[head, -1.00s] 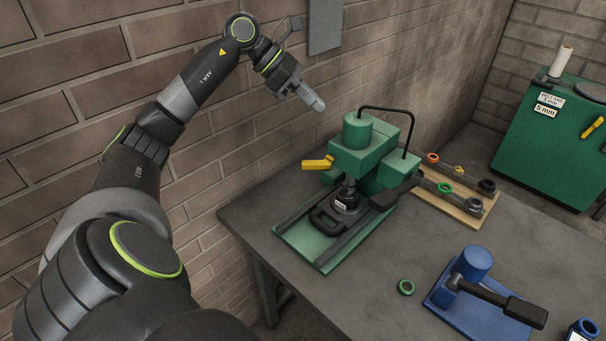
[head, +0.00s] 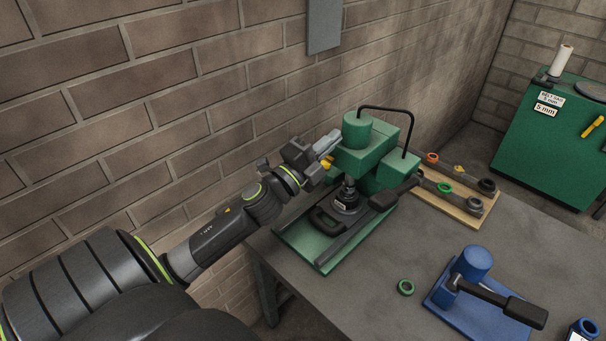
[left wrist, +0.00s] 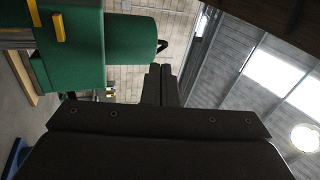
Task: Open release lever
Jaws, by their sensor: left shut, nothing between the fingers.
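The green press (head: 365,160) stands on the grey table, with a yellow lever (head: 327,167) on its left side, which I take to be the release lever. The lever also shows in the left wrist view (left wrist: 58,27), left of my fingers. In the head view my left gripper (head: 329,144) is shut and empty, beside the press's upper left side and just above the lever. The gripper hides part of the lever. I cannot tell whether they touch. In the left wrist view the shut fingers (left wrist: 160,84) point past the press's green cylinder (left wrist: 130,38). My right gripper is not in view.
A black-handled die (head: 346,196) sits on the press base. A wooden rack (head: 450,200) with several rings stands behind it to the right. A green ring (head: 406,287) and a blue press (head: 472,290) are at front right. The brick wall is close on the left.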

